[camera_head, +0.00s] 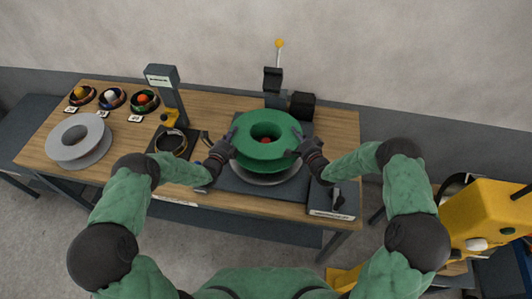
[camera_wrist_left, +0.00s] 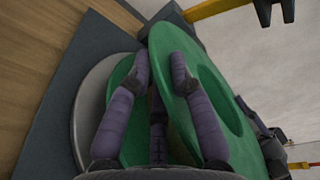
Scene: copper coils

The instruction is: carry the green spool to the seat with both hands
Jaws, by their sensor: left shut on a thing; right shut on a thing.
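The green spool (camera_head: 266,153) is a round flanged reel with a hole in its middle, where something red shows. It is over a grey round plate (camera_head: 266,179) on a dark base at the right part of the table; I cannot tell whether they touch. My left gripper (camera_head: 226,147) is shut on the spool's left side. My right gripper (camera_head: 303,148) is shut on its right side. In the left wrist view my left fingers (camera_wrist_left: 157,80) reach around the green flange of the spool (camera_wrist_left: 205,95). The grey plate (camera_wrist_left: 92,105) shows beside it.
A grey spool (camera_head: 79,140) lies at the table's left. Several small bowls with coloured balls (camera_head: 112,98) stand behind it. A grey post device (camera_head: 166,95) is left of centre. A dark box (camera_head: 333,197) sits at the right front edge. A yellow machine (camera_head: 487,215) stands at the right.

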